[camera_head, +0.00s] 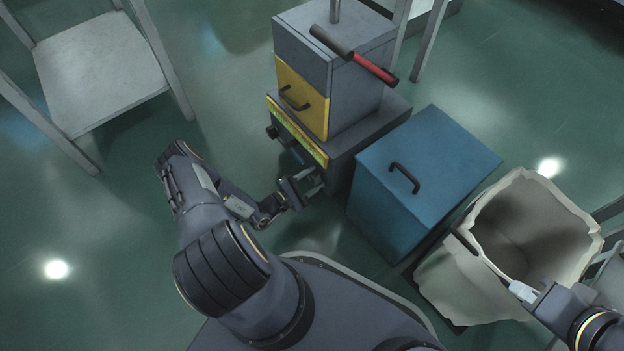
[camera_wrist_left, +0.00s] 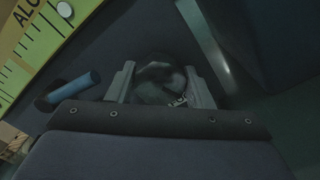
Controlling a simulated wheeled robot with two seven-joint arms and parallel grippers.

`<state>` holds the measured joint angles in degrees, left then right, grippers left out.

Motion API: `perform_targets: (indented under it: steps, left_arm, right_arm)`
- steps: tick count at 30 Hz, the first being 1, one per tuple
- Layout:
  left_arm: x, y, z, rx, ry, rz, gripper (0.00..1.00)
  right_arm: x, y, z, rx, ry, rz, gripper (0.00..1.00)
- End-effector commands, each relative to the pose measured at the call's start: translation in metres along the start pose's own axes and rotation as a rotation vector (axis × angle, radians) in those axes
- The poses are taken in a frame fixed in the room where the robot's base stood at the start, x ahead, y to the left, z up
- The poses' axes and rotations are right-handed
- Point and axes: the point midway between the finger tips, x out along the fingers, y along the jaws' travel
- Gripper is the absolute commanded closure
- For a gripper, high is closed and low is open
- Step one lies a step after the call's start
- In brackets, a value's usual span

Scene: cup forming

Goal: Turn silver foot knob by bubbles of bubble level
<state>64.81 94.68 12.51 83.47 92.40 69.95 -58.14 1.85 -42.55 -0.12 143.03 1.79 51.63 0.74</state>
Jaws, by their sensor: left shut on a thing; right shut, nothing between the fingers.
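The machine (camera_head: 355,95) has a yellow front panel and a heavy base. My left gripper (camera_head: 308,182) is low at the base's near corner. In the left wrist view, its fingers (camera_wrist_left: 161,88) are shut on a dark, shiny rounded foot knob (camera_wrist_left: 155,78), one finger on each side. The knob is in shadow, and in the head view the gripper hides it. I cannot make out a bubble level or its bubbles. My right gripper (camera_head: 518,288) is shut and empty, over the near side of the pale bin.
A yellow-green scale strip (camera_wrist_left: 35,45) and a blue cylindrical handle (camera_wrist_left: 75,88) are close to the left gripper. A blue box (camera_head: 425,165) stands right of the machine, then the open pale bin (camera_head: 450,285). A red-handled lever (camera_head: 365,65) crosses the machine's top.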

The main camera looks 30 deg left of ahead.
Motion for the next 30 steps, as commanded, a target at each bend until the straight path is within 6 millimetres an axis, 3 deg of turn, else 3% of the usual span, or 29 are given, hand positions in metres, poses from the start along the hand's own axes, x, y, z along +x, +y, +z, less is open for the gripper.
perform_targets:
  steps: [8, 30]
  left_arm:
    - [-0.0006, -0.0003, -0.0009, -0.170, 0.001, 0.001, 0.76]
    - [-0.0007, -0.0003, -0.0012, -0.866, 0.002, 0.000, 0.76]
  right_arm:
    - [0.0027, 0.0013, 0.0014, 0.000, 0.000, 0.000, 1.00]
    - [0.0105, 0.0048, 0.0053, 0.000, 0.000, 0.000, 1.00]
